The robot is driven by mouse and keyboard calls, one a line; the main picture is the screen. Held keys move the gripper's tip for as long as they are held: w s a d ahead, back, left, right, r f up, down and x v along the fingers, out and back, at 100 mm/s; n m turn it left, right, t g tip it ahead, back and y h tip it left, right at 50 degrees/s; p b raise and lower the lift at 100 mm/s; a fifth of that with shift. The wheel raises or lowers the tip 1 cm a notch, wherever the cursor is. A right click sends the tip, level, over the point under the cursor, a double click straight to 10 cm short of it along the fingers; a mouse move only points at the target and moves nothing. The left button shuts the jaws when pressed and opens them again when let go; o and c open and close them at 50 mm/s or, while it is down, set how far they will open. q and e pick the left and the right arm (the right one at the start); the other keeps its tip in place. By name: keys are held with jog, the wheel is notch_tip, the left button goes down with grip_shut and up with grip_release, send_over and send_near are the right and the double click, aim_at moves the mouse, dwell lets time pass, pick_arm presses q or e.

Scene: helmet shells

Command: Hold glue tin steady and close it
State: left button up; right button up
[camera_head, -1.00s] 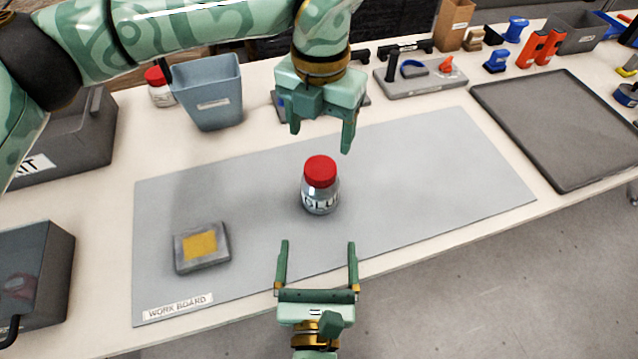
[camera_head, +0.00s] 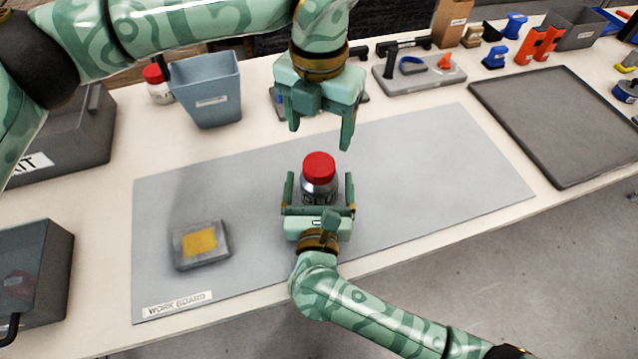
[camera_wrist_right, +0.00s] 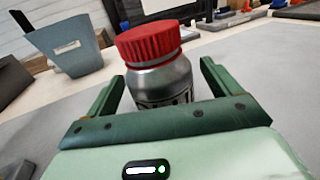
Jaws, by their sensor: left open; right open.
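The glue tin (camera_head: 318,189) stands upright on the grey work board, a metal body with a red lid (camera_head: 319,165) on top. In the right wrist view the tin (camera_wrist_right: 160,82) stands between the fingers, its red lid (camera_wrist_right: 148,41) seated on its neck; whether it is tight I cannot tell. My right gripper (camera_head: 320,188) is open, its fingers on either side of the tin's body with gaps showing. The gripper hides the tin's lower part and most of its label. My left gripper (camera_head: 320,140) is open and empty, above and behind the lid.
A pad with a yellow patch (camera_head: 199,242) lies on the work board (camera_head: 430,190), left of the tin. A blue-grey bin (camera_head: 208,90) and a red-lidded jar (camera_head: 157,84) stand behind left. A dark tray (camera_head: 560,125) lies right. The board's right part is clear.

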jog(key=shift+w, duration=1.4)
